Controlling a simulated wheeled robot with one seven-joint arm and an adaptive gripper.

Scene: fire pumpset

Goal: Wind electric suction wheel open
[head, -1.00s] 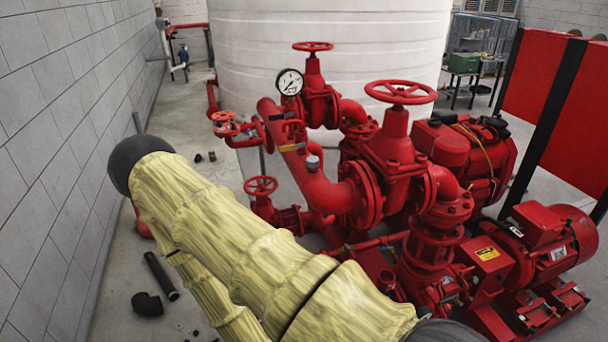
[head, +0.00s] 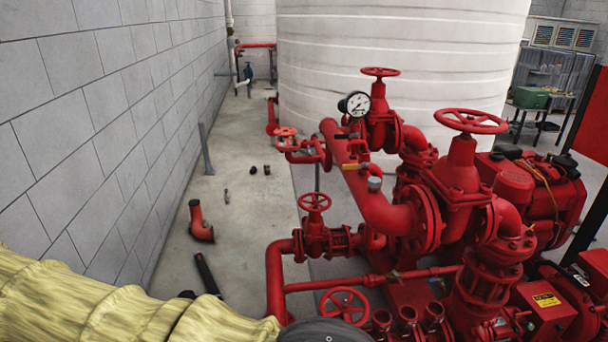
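Several red handwheels sit on the red pump pipework; no label shows which is the electric suction wheel. The largest handwheel (head: 470,121) tops a tall valve right of centre. A smaller handwheel (head: 380,72) stands behind it by the tank. Another handwheel (head: 314,202) sits on a valve nearer the wall side. A low handwheel (head: 344,305) is at the bottom centre, its lower edge near my arm. A small handwheel (head: 285,132) is farther back left. My yellow-sleeved arm crosses the bottom left. My gripper is not in view.
A grey block wall (head: 90,120) runs along the left. A white tank (head: 400,40) stands behind the pipes. Loose pipe pieces, including a red elbow (head: 200,222), lie on the floor. Open concrete floor (head: 240,210) lies between wall and pumpset.

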